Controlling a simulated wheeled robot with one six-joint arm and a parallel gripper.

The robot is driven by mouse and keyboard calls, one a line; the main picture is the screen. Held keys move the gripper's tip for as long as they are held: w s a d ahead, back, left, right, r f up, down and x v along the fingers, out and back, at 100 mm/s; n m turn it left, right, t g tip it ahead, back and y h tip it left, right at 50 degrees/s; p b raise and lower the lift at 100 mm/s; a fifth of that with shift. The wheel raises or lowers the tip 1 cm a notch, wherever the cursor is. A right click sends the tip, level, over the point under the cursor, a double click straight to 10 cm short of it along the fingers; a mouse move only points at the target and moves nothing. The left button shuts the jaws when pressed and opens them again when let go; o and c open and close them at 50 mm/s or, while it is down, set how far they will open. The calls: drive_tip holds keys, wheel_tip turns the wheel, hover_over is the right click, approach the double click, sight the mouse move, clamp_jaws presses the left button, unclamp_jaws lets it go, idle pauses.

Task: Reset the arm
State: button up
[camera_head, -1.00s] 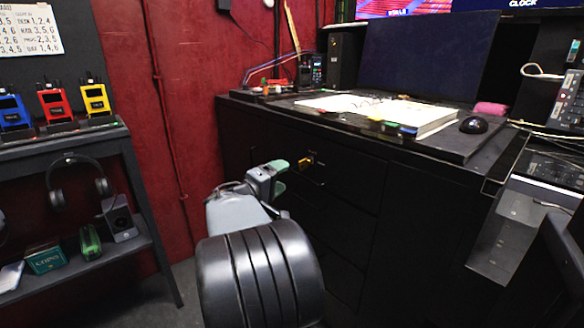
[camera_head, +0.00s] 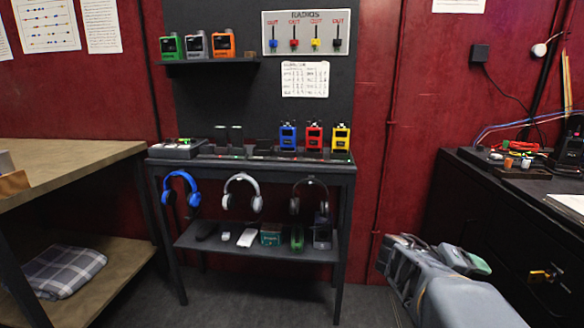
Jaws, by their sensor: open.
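My gripper (camera_head: 436,252) is at the lower right, at the end of my grey arm. It is open and I see nothing held in it. A green part shows on its right side and a dark grey part on its left. It appears in front of the red wall and the left side of the black cabinet (camera_head: 450,215). The arm's lower part runs out of the picture at the bottom right.
A dark shelf stand (camera_head: 345,205) carries blue, red and yellow radios (camera_head: 314,137), with headphones (camera_head: 242,190) hanging below. A radios panel (camera_head: 305,33) is on the wall. A wooden table (camera_head: 75,165) stands left. The floor (camera_head: 250,295) between is clear.

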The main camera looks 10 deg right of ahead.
drive_tip(key=a+r+n+t+y+p, duration=0.2)
drive_tip(key=a+r+y+p, duration=0.4)
drive_tip(key=a+r+p, duration=0.4)
drive_tip(key=a+r+n+t+y+p, duration=0.2)
drive_tip(key=a+r+y+p, duration=0.5)
drive_tip(key=a+p, duration=0.9)
wheel_tip(320, 180, up, 3)
drive_tip(key=shift+s+a+r+t+y, duration=0.1)
drive_tip(key=shift+s+a+t+y, duration=0.25)
drive_tip(key=shift+a+t, duration=0.5)
